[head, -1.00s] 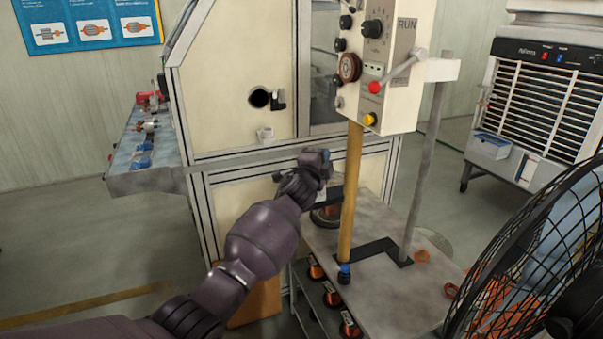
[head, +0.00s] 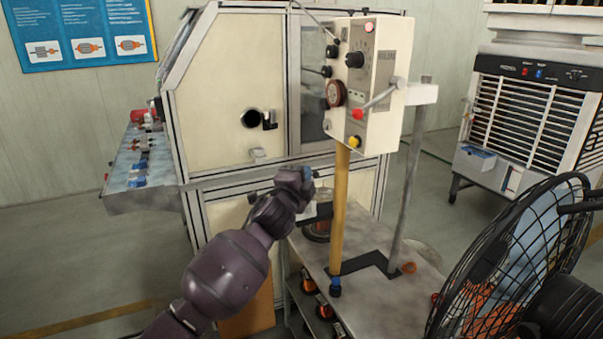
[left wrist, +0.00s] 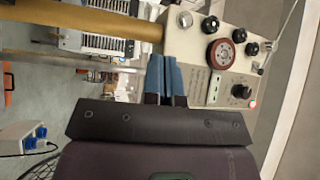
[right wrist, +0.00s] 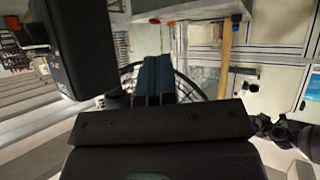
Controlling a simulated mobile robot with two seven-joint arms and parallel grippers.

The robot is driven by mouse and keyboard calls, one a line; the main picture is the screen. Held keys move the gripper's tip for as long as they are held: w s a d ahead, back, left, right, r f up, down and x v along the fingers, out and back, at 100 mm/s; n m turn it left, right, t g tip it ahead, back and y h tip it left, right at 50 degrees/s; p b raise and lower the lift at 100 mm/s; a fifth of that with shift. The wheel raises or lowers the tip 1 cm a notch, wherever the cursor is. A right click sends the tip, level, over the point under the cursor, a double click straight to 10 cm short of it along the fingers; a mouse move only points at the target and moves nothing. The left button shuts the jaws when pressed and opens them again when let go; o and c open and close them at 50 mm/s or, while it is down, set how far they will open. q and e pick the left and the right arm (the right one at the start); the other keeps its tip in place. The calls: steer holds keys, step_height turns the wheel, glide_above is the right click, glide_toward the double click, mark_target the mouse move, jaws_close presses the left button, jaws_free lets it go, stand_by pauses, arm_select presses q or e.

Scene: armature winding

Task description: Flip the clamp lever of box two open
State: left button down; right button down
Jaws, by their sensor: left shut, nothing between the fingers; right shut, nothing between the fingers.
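A cream control box (head: 385,85) stands on a wooden post (head: 339,210) in the head view. I cannot tell whether this lever is the clamp lever of box two. The box (left wrist: 190,75) also shows in the left wrist view, right of the fingers. My left gripper (head: 308,180) is left of the post, below the box, and partly hidden by its wrist. Its blue fingers (left wrist: 165,75) are shut and empty. My right gripper shows only in the right wrist view (right wrist: 153,75), shut and empty.
The box's post and a grey upright (head: 410,180) rise from a cart top (head: 375,300). A black wire fan (head: 510,250) stands close at right. A cream machine cabinet (head: 215,100) is behind my left arm. An air cooler (head: 530,120) stands at the back right.

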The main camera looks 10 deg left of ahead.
arm_select(q)
steer(key=shift+s+r, duration=0.3)
steer(key=shift+s, duration=0.35)
steer(key=s+a+f+n+g+y, duration=0.1)
steer(key=s+a+f+n, duration=0.4)
steer(key=s+f, duration=0.7)
steer(key=s+a+f+n+g+y, duration=0.1)
steer(key=s+a+f+n+g, duration=0.3)
steer(key=s+f+n, duration=0.3)
steer(key=s+a+f+n+g+y, duration=0.2)
steer(key=s+a+f+n, duration=0.3)
steer(key=s+f, duration=1.2)
steer(key=s+a, duration=0.2)
steer(key=s, duration=0.3)
steer(key=shift+f+n+g, duration=0.25)
steer(key=shift+n+g, duration=0.05)
steer(key=shift+n, duration=0.1)
